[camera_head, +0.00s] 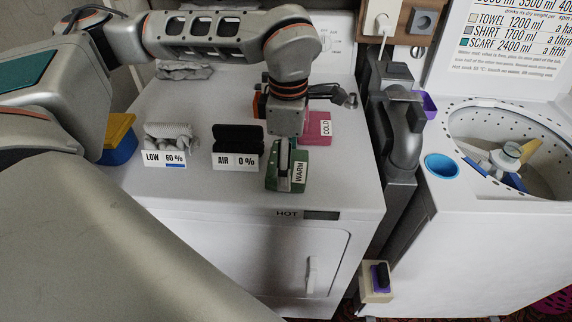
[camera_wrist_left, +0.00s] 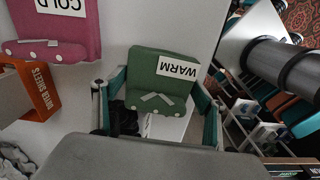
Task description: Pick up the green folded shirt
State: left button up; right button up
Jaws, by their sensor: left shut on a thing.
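The green folded shirt (camera_head: 298,160) with a white WARM label is near the front edge of the white dryer top. It also shows in the left wrist view (camera_wrist_left: 147,70), between the two teal-padded fingers. My left gripper (camera_head: 284,162) comes down on it from above and is shut on it; in the left wrist view the gripper (camera_wrist_left: 157,105) has one finger on each side of the shirt. I cannot tell whether the shirt touches the dryer top. My right gripper is not in view.
A pink COLD shirt (camera_head: 319,128) lies just behind, beside an orange box (camera_wrist_left: 38,92). Left are a black item with an AIR sign (camera_head: 235,162), a grey cloth with a LOW sign (camera_head: 164,158) and a blue, yellow-lidded box (camera_head: 120,140). An open washer (camera_head: 480,200) stands right.

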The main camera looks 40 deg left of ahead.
pick_arm(q)
notch_tip(320, 180, up, 20)
jog(key=p, duration=0.2)
dwell(0.4)
jog(key=shift+d, duration=0.1)
